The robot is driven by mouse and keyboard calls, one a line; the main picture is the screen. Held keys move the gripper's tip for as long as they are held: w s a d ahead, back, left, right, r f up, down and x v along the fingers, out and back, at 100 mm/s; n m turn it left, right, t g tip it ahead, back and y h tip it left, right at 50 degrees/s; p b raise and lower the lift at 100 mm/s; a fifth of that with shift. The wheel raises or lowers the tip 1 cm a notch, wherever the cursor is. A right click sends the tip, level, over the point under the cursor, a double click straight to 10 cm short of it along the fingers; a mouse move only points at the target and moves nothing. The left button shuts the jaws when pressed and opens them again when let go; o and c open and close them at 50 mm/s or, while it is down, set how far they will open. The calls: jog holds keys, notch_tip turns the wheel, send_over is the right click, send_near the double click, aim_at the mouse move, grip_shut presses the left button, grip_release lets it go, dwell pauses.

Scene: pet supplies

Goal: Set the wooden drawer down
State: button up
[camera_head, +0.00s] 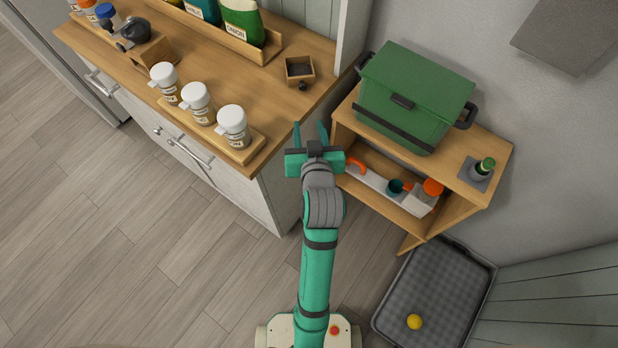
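The small wooden drawer (289,75) is an open box with a dark inside and a round dark knob on its near side. It appears to rest upright on the wooden counter (256,95), near the right end. My gripper (310,127) is below the drawer in the picture, by the counter's right edge and apart from the drawer. Its two teal fingers are spread, with nothing seen between them. A hand grinder with a wooden base (152,57) and dark top stands farther left on the counter.
Several white-capped jars (197,100) stand on a board along the counter's front edge. A wooden rack (230,41) holds packets behind. Right of my arm, a shelf unit (478,145) carries a green bin (415,90). A grey tray (450,275) with a yellow ball lies on the floor.

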jog(key=s+f+m+h, duration=0.1)
jog(key=s+f, duration=0.4)
jog(key=s, duration=0.3)
jog(key=s+f, duration=0.5)
jog(key=s, duration=0.3)
jog(key=s+r+t, duration=0.1)
jog(key=s+r, duration=0.2)
jog(key=s, duration=1.4)
jog(key=shift+s+t, duration=0.2)
jog(key=shift+t, duration=0.1)
